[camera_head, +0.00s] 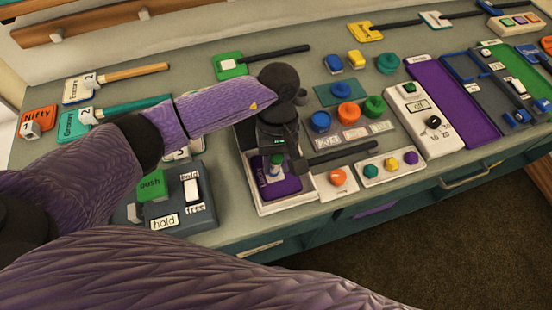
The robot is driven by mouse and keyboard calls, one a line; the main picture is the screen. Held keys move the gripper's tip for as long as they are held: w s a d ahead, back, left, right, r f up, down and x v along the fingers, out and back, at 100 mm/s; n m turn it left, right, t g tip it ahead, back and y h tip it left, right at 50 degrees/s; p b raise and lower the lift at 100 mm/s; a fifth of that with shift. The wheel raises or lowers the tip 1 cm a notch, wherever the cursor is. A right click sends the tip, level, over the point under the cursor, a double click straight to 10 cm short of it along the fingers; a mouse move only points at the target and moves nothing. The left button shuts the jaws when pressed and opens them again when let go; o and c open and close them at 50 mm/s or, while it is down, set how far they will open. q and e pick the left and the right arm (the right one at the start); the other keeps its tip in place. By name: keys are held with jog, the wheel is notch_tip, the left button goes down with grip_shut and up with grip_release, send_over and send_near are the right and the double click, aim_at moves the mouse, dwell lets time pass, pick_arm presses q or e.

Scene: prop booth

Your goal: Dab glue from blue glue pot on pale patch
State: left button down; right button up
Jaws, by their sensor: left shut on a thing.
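My left gripper (276,150) points down over a pale-rimmed tray (291,204) with a purple floor. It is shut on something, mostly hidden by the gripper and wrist. A small green and white piece (274,168) shows just under the fingers; I cannot tell whether it touches the tray floor. A dark bar (345,153) sticks out to the right beside the gripper; I cannot tell whether it is held. The blue glue pot (320,122) stands to the right of the gripper. I cannot make out the pale patch clearly. My right gripper is out of view.
Orange (348,113) and green (374,106) pots stand beside the blue one. A block with coloured knobs (391,167) lies in front of them. A push/hold box (183,212) is left of the tray. A switch panel (421,119) stands to the right.

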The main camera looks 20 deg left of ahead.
pick_arm(q)
jog(key=shift+s+d, duration=0.2)
jog(key=shift+s, duration=0.1)
jog(key=shift+w+a+f+b, duration=0.15)
jog(key=shift+w+a+b, duration=0.2)
jog(key=shift+b, duration=0.3)
jog(key=shift+d, duration=0.1)
